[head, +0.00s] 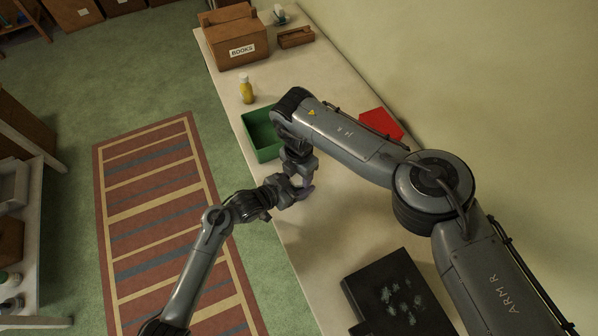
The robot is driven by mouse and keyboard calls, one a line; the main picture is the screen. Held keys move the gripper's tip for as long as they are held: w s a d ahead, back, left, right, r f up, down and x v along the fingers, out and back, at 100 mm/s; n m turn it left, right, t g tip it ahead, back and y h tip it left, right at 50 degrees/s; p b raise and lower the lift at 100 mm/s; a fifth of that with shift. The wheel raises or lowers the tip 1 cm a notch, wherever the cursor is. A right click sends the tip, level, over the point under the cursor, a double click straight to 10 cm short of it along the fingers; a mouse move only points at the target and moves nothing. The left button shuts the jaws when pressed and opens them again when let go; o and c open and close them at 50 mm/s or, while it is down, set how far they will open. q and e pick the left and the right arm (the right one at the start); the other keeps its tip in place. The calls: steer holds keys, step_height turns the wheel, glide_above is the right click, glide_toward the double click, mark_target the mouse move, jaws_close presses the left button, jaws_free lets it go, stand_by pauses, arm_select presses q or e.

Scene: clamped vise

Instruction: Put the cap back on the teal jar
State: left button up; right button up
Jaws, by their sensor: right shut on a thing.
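My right gripper (303,188) points down over the middle of the table, just past the front corner of the green bin. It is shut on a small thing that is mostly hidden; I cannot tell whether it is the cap. My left gripper (287,194) comes in from the lower left and meets the right one at the table's left edge. The two overlap in the head view, so I cannot tell whether the left is open or shut. I cannot make out the teal jar or its cap.
A green bin (248,133) stands behind the grippers, with a yellow bottle (246,90) beyond it. A red flat thing (380,123) lies behind my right arm. A black slab with pale marks (365,290) lies in front. A books box (237,45) and a wooden block (295,37) are at the back.

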steer(key=shift+d+f, duration=0.1)
steer(key=shift+f, duration=0.6)
steer(key=shift+w+d+f, duration=0.1)
stand_by(0.5)
steer(key=shift+r, duration=0.25)
steer(key=shift+s, duration=0.25)
steer(key=shift+r, duration=0.1)
